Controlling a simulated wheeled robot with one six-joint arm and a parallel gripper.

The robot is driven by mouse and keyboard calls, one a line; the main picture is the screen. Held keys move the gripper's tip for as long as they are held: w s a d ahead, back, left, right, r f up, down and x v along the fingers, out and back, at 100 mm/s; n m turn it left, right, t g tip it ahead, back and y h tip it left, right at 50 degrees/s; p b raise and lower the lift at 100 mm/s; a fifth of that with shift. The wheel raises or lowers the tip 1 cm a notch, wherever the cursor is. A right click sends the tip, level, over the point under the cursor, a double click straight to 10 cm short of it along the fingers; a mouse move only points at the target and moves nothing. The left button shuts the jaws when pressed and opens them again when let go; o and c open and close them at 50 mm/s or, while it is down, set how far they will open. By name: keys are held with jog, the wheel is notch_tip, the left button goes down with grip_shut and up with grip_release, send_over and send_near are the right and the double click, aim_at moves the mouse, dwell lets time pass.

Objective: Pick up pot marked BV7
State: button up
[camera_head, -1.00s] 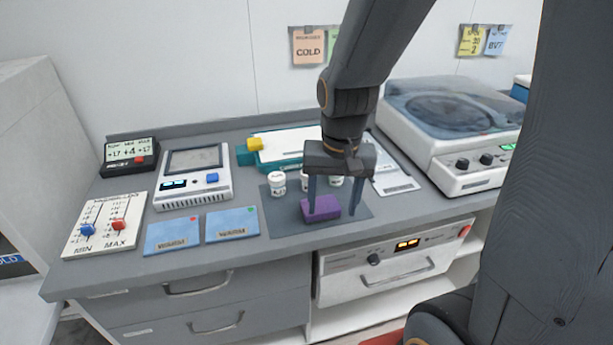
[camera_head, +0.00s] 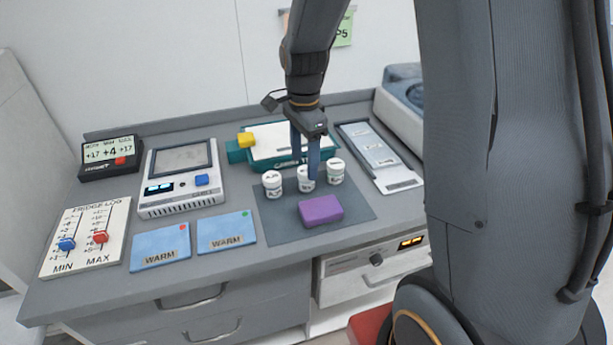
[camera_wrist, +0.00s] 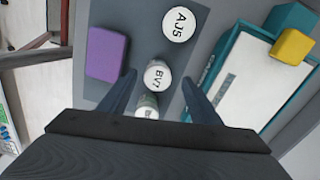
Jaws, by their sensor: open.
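Three white lidded pots stand in a row on a dark grey mat (camera_head: 352,212). The middle pot (camera_head: 306,184) has a lid whose marking looks like BV7 in the wrist view (camera_wrist: 158,75); its last character is not fully clear. The left pot (camera_head: 272,185) reads AJ5 in the wrist view (camera_wrist: 179,24). The right pot (camera_head: 336,172) is partly hidden by my gripper in the wrist view (camera_wrist: 147,105). My gripper (camera_head: 304,165) is open and points down over the middle pot. In the wrist view that pot appears between the fingers, which hold nothing.
A purple block (camera_head: 321,210) lies just in front of the pots. A teal case with a white top (camera_head: 285,141) and yellow block (camera_head: 246,139) is close behind. A grey tray (camera_head: 380,157) is at the right, two blue WARM cards (camera_head: 226,231) at the left.

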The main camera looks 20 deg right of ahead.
jog(key=shift+s+d+f+p, duration=0.1)
jog(key=shift+f+p, duration=0.35)
jog(key=shift+f, duration=0.75)
jog(key=shift+s+d+f+p, duration=0.1)
jog(key=shift+f+p, duration=0.3)
jog(key=shift+f, duration=0.75)
jog(key=c, duration=1.1)
